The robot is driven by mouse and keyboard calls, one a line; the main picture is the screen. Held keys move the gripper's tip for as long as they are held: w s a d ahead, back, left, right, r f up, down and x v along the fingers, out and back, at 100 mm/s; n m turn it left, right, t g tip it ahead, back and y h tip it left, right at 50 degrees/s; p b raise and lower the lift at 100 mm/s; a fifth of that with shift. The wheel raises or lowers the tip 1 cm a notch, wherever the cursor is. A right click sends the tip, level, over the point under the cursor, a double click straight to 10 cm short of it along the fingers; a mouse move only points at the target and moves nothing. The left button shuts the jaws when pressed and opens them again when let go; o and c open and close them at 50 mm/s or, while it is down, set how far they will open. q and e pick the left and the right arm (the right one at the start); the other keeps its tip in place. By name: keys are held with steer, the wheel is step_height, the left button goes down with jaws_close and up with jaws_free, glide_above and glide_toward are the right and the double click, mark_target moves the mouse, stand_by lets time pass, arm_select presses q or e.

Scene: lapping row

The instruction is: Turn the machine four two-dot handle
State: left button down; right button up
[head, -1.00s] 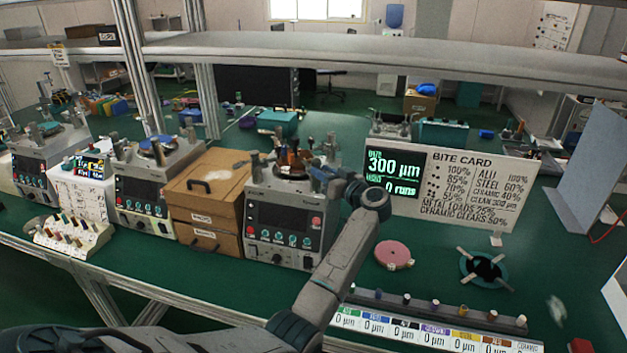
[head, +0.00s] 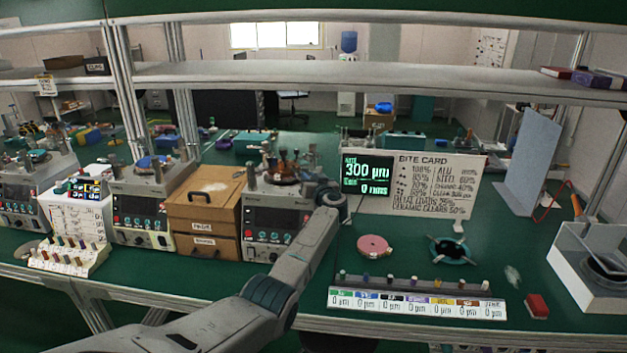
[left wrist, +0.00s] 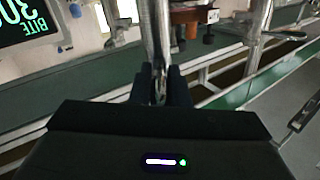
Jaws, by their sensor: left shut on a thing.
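A grey lapping machine (head: 272,228) with a dark screen stands right of a wooden drawer box. Metal posts and brown parts (head: 285,167) stand on its top. My left gripper (head: 312,178) is at the right side of this top, partly hidden by my own wrist. In the left wrist view my left gripper (left wrist: 159,88) is shut on a shiny metal bar (left wrist: 157,40), taken as the handle, which stands between the fingers. I cannot make out dots on it. My right gripper is not in view.
A bite card board (head: 430,185) with a display reading 300 µm stands right of the machine. A pink disc (head: 374,246), a teal ring (head: 451,250) and a label strip (head: 415,302) lie on the green bench. The wooden drawer box (head: 205,212) stands close left.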

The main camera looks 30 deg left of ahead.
arm_select(q)
steer(key=shift+a+r, duration=0.25)
steer(key=shift+r, duration=0.35)
steer(key=c, duration=1.7)
jaws_free()
steer(key=shift+w, duration=0.1)
steer(key=shift+c, duration=0.2)
steer(key=o, duration=0.4)
steer(key=shift+a+f, duration=0.1)
steer(key=shift+c, duration=0.2)
steer(key=shift+w+a+f, duration=0.25)
steer(key=shift+f, duration=0.3)
steer(key=shift+s+d+r, duration=0.1)
steer(key=shift+s+d, duration=0.15)
steer(key=shift+d, duration=0.25)
steer(key=v, duration=0.9)
steer(key=shift+s+d, duration=0.2)
steer(key=shift+s, duration=0.05)
